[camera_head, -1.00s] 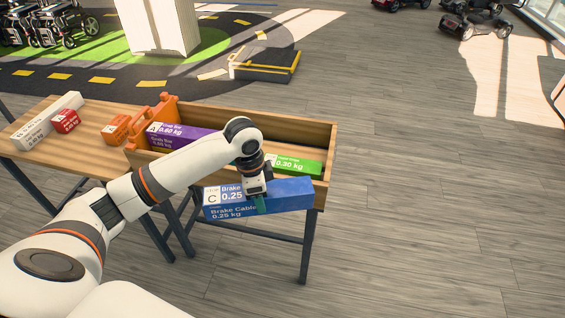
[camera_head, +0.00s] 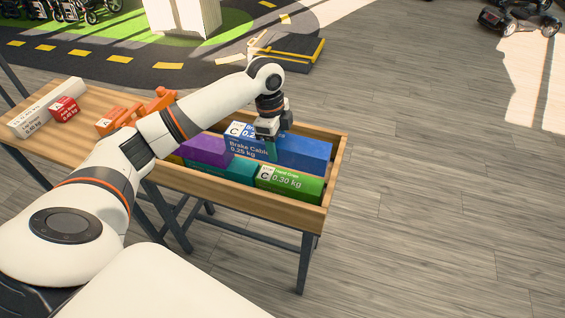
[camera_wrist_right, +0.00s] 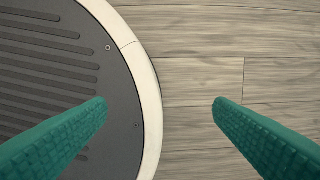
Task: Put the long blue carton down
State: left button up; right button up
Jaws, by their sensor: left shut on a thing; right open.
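The long blue carton (camera_head: 306,152), labelled Brake Cable 0.25 kg, is in the back right part of the open wooden box (camera_head: 325,190), behind the green carton (camera_head: 290,182). My left gripper (camera_head: 268,148) is shut on it from above, near its left part. The carton lies roughly along the box's length. I cannot tell whether its underside touches the box floor.
A purple carton (camera_head: 205,151) and a teal one (camera_head: 222,169) lie left of the green carton. On the table left are a white carton (camera_head: 42,110), a red box (camera_head: 64,109) and orange items (camera_head: 110,120). Open floor (camera_head: 430,200) is at right.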

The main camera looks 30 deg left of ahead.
pick_arm(q)
jog(key=f, duration=0.3)
jog(key=shift+s, duration=0.35)
notch_tip(320, 180, down, 4)
jog(key=shift+w, duration=0.15)
jog(key=shift+f, duration=0.3)
pick_arm(e)
jog(key=shift+s+a, duration=0.2)
jog(key=shift+s, duration=0.75)
pick_arm(q)
jog(key=o, duration=1)
jog(key=shift+o, duration=0.8)
pick_arm(e)
jog(key=shift+s, duration=0.4)
pick_arm(q)
jog(key=r, duration=0.4)
jog(key=a+r, duration=0.1)
jog(key=r, duration=0.7)
jog(key=shift+s+a, duration=0.2)
pick_arm(e)
jog(key=shift+d, duration=0.2)
